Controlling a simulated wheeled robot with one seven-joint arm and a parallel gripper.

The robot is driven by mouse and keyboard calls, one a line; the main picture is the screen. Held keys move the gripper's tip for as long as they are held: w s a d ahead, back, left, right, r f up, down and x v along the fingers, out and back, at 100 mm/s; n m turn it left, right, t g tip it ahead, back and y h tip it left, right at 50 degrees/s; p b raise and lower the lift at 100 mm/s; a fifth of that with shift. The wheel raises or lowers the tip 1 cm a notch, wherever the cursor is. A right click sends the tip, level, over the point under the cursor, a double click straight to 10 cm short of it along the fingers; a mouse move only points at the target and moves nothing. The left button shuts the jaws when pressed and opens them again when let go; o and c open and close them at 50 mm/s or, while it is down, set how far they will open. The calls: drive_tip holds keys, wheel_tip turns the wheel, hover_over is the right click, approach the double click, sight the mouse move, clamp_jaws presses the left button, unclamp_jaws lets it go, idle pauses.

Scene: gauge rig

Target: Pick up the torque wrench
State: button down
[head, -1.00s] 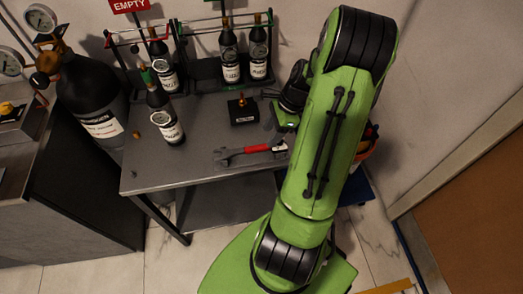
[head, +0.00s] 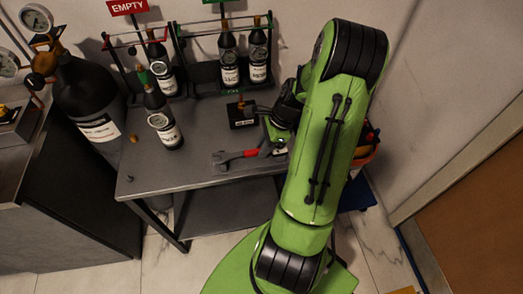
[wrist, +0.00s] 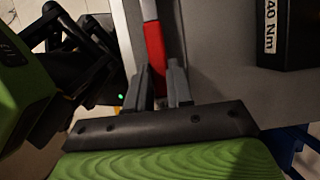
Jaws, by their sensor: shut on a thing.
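The torque wrench (head: 240,155) lies along the front of the grey table, with its dark head at the left and its red handle running right. My gripper (head: 268,147) is at the handle end, partly hidden by my arm in the head view. In the wrist view, the two fingers of my gripper (wrist: 163,82) are shut on the red handle (wrist: 154,42), one on each side. The wrench still appears to rest on or close to the tabletop. The far end of the handle is hidden.
A loose dark bottle (head: 161,120) stands at the left, and racks with bottles (head: 230,60) line the back. A large dark cylinder (head: 92,105) stands left of the table (head: 145,185).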

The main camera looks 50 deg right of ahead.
wheel_tip(320, 180, up, 10)
drive_tip(key=p, duration=0.4)
drive_tip(key=c, duration=1.6)
unclamp_jaws()
clamp_jaws()
